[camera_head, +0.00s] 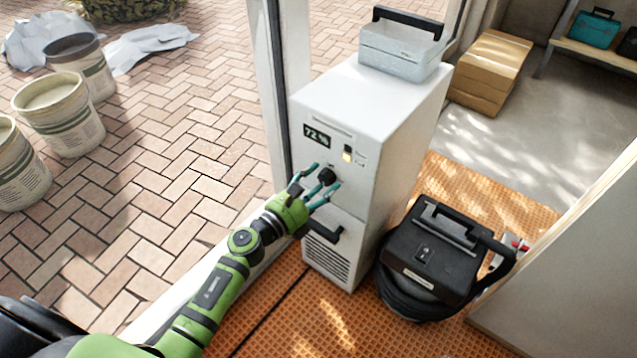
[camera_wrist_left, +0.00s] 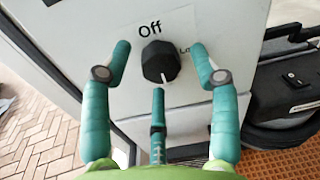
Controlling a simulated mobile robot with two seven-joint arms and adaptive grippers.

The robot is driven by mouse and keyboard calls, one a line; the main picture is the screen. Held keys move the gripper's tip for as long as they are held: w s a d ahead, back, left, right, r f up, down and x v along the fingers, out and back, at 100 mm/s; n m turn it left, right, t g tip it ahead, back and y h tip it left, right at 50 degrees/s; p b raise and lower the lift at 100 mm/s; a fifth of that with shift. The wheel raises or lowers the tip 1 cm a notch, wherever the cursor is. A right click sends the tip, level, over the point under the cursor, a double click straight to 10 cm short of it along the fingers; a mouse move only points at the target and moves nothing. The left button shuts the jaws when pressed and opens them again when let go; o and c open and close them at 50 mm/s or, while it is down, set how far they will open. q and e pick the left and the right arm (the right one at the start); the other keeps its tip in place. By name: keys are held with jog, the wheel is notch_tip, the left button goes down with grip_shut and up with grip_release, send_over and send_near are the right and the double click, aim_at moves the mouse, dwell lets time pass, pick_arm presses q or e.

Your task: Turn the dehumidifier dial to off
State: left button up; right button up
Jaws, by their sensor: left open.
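The white dehumidifier (camera_head: 386,120) stands upright on the orange floor, its front showing a "72 %" display (camera_head: 317,136). Its black dial (camera_head: 327,176) sits on the front below the display. In the left wrist view the dial (camera_wrist_left: 160,62) shows close up, with the label "Off" above it and a partly hidden label at its right. A pale mark on the dial is at its lower edge. My left gripper (camera_head: 318,183) is open in front of the dial, with teal fingers on both sides of it and a third below. I cannot tell whether any finger touches it. My right gripper is not in view.
A grey case (camera_head: 400,52) with a black handle sits on top of the dehumidifier. A black vacuum-like machine (camera_head: 430,255) stands close to its right. A door frame post (camera_head: 272,90) is at its left. Buckets (camera_head: 60,115) stand on the paving farther left.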

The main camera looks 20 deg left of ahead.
pick_arm(q)
jog(key=c, duration=1.2)
jog(key=shift+o, duration=0.2)
